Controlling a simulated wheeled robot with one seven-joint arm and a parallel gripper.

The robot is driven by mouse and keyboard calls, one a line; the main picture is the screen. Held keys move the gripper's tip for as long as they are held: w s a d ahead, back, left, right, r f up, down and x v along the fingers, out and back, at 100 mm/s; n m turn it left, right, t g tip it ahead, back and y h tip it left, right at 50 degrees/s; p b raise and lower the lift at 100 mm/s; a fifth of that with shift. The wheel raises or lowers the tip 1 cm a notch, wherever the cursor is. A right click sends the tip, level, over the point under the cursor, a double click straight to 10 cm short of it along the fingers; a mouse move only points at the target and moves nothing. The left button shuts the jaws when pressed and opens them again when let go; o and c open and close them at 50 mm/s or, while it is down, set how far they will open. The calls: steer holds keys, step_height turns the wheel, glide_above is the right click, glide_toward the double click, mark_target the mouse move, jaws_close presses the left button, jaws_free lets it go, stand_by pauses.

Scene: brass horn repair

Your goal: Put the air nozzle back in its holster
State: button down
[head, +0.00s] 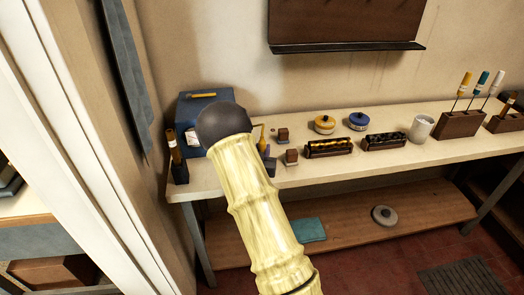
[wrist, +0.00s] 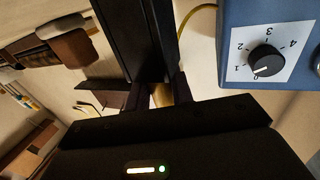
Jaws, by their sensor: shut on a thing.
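My gripper shows at the lower middle of the wrist view, its two dark fingers (wrist: 152,97) close together with a small yellowish part between them. I take this part to be the air nozzle (wrist: 160,95); most of it is hidden by the fingers and my gripper body. A thin yellow hose (wrist: 182,32) curves beside the fingers. In the head view my arm hides the gripper, and a yellow bit (head: 262,138) shows at its right edge. A small dark block (head: 270,167) stands beside the arm on the bench; I cannot tell whether it is the holster.
A blue box (head: 190,108) stands at the bench's back left; its dial (wrist: 266,61) is close right of my fingers. A dark stand (head: 180,173) holds an amber-handled tool.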

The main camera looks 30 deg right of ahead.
mark_target(262, 143)
steer(key=shift+f+b, duration=0.45)
steer(key=shift+r, duration=0.15)
steer(key=shift+r+p, duration=1.4)
steer(key=shift+r, duration=1)
steer(key=shift+b, duration=0.85)
stand_by(0.9)
steer(key=shift+f+b, duration=2.45)
steer(key=shift+f, duration=0.1)
steer(key=c, duration=1.1)
jaws_free()
steer(key=shift+s, duration=0.1)
steer(key=shift+c, duration=0.2)
